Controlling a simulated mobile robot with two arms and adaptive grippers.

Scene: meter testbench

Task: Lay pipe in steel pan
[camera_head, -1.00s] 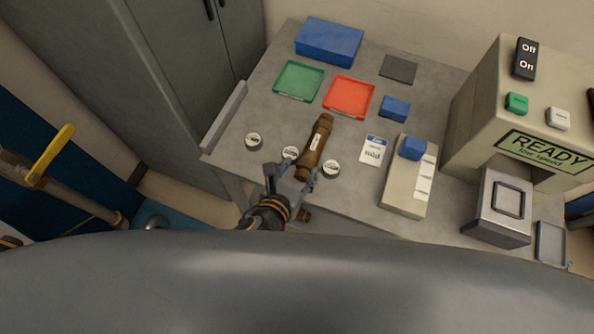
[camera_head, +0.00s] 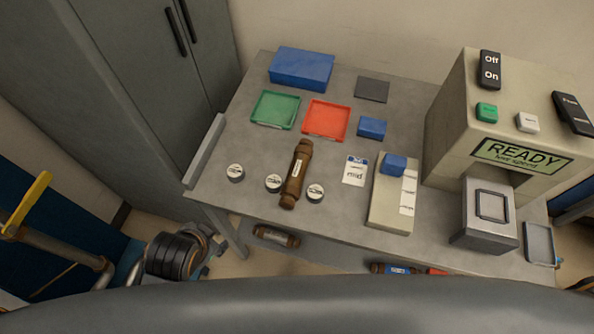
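The brown pipe (camera_head: 297,173) lies on the grey bench, slanting between two small round white-topped pieces. It has a pale label and thicker ends. A shallow grey metal tray (camera_head: 540,243), which looks like the steel pan, is at the bench's right end and looks empty. My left gripper (camera_head: 210,250) is at the lower left, off the bench's front edge and apart from the pipe. It is partly hidden behind its dark ribbed wrist, so its fingers are not clear.
A green tray (camera_head: 275,109), a red tray (camera_head: 326,120) and a blue box (camera_head: 302,68) stand behind the pipe. A beige tester (camera_head: 510,120) reading READY and a grey metal block (camera_head: 486,215) stand left of the pan. Another brown pipe (camera_head: 276,236) lies below the bench top.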

